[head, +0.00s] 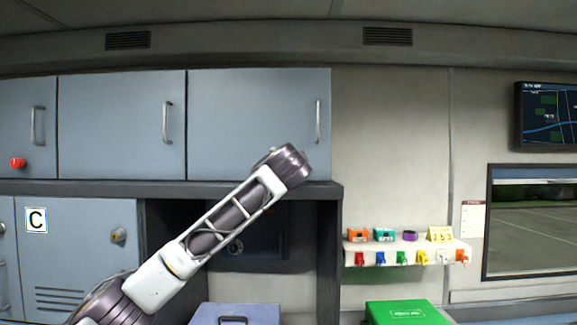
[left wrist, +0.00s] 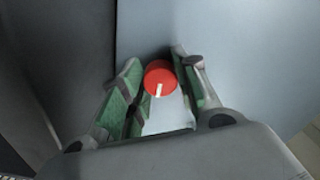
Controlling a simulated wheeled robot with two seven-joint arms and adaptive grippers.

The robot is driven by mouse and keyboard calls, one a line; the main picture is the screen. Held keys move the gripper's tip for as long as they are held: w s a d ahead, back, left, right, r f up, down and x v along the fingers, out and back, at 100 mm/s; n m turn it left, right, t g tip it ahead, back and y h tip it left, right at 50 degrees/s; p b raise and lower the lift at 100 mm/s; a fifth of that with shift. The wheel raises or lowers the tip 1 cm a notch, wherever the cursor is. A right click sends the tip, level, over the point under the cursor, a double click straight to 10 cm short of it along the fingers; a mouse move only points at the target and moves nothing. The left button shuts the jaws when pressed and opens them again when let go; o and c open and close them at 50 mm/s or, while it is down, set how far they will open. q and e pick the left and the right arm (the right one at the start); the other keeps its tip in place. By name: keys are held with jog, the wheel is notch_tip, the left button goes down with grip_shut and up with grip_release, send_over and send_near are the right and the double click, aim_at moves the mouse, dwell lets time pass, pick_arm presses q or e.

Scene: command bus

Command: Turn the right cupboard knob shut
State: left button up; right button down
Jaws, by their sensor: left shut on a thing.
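A red round knob (left wrist: 160,79) with a white mark shows in the left wrist view, between the fingers of my left gripper (left wrist: 156,66). The green-padded fingers stand on either side of it, and the gripper is shut on it. The white mark runs toward the bottom of that view. In the head view my left arm crosses in front of the cupboards, and its gripper is hidden behind its end. The right upper cupboard door (head: 250,110) lies flat in line with its neighbour. Another red knob (head: 17,162) sits at the far left. My right gripper is not in view.
A shelf (head: 405,250) on the right wall holds small coloured items and hanging tags. A green case (head: 405,312) and a blue-grey case (head: 234,313) stand below. A lower cupboard (head: 80,255) marked C is at the left.

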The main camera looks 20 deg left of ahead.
pick_arm(q)
jog(key=shift+f, duration=0.1)
jog(key=shift+d+f+n+b, duration=0.1)
jog(key=shift+f+n+b, duration=0.05)
jog(key=shift+n+b, duration=1.55)
jog(key=n+b, duration=0.2)
jog(key=n, duration=0.2)
jog(key=shift+n, duration=0.3)
jog(key=n+b, duration=0.1)
jog(key=n, duration=0.6)
jog(key=shift+n, duration=1.5)
